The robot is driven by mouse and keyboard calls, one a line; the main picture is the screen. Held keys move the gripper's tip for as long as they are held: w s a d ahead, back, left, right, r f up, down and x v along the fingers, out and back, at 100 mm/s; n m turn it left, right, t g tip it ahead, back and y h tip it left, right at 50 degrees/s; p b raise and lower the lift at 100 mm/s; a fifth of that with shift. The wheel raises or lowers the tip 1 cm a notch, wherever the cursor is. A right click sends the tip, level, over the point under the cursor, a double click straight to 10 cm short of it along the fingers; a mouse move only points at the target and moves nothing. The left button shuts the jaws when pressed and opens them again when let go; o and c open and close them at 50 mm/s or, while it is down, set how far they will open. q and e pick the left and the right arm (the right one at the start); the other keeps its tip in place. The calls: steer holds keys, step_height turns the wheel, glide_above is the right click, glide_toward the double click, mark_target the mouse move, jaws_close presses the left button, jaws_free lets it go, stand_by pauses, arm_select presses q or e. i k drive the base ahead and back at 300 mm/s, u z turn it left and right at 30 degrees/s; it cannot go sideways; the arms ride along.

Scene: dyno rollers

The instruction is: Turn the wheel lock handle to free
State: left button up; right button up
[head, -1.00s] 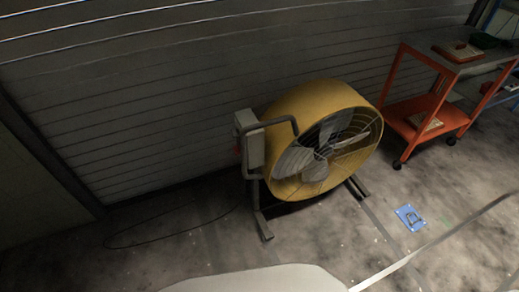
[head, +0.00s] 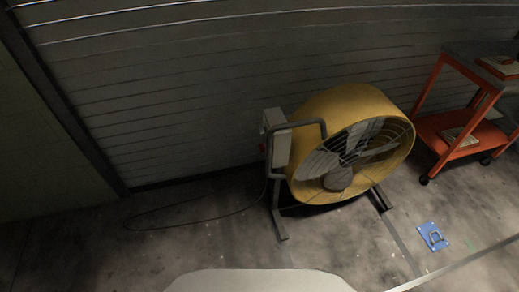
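A large yellow drum fan (head: 343,138) stands on the floor against the slatted shutter. A grey box (head: 274,138) and a bent grey tube handle (head: 304,124) are on its left side. A small red part shows at the left edge of the box. I cannot tell whether any part here is the wheel lock handle. Neither of my grippers is in the head view.
An orange cart (head: 460,133) stands at the right with items on its shelves. A blue plate (head: 433,236) lies on the floor at the lower right. A black cable (head: 190,225) runs along the floor from the fan. The floor at the left is clear.

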mark_target(262, 146)
steer(key=k, duration=0.5)
steer(key=u, duration=1.7)
steer(key=i, duration=2.3)
steer(key=z, duration=4.2)
steer(key=i, duration=0.5)
steer(key=z, duration=0.05)
